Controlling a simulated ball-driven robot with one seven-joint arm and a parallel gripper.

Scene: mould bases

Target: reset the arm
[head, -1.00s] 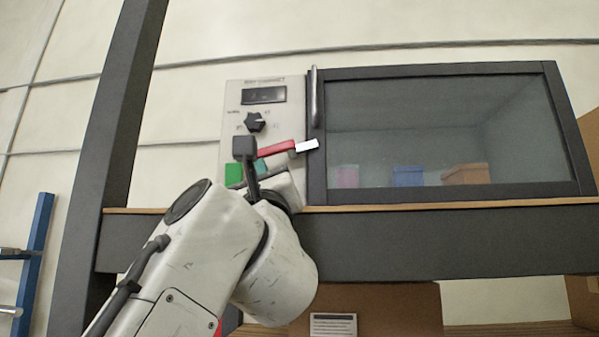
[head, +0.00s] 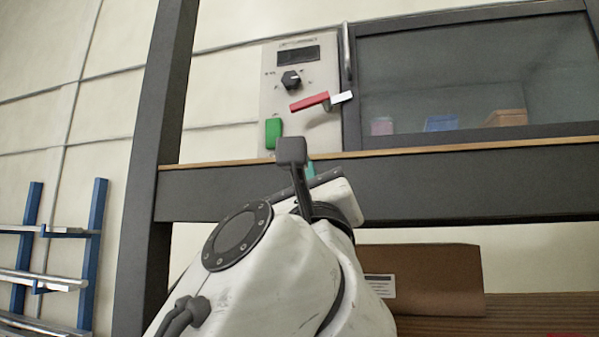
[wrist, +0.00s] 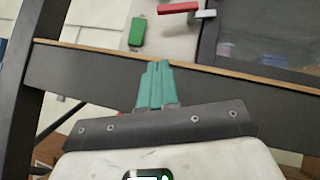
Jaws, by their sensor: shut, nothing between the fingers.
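My gripper shows in the wrist view as two teal fingers (wrist: 155,86) pressed together with nothing between them. They overlap the dark shelf beam in that view. In the head view only a bit of teal finger (head: 311,168) shows behind my dark wrist part. The rest of the gripper is hidden by my white arm. The gripper is below the control panel (head: 325,123) and apart from its green button (head: 273,133) and its red lever (head: 309,102).
The oven-like cabinet (head: 348,120) has its glass door shut, with coloured boxes behind the glass. A dark beam (head: 440,185) with a wooden edge runs beneath it. A dark post (head: 160,130) stands at left. A cardboard box (head: 435,280) sits below. A blue rack (head: 95,230) is far left.

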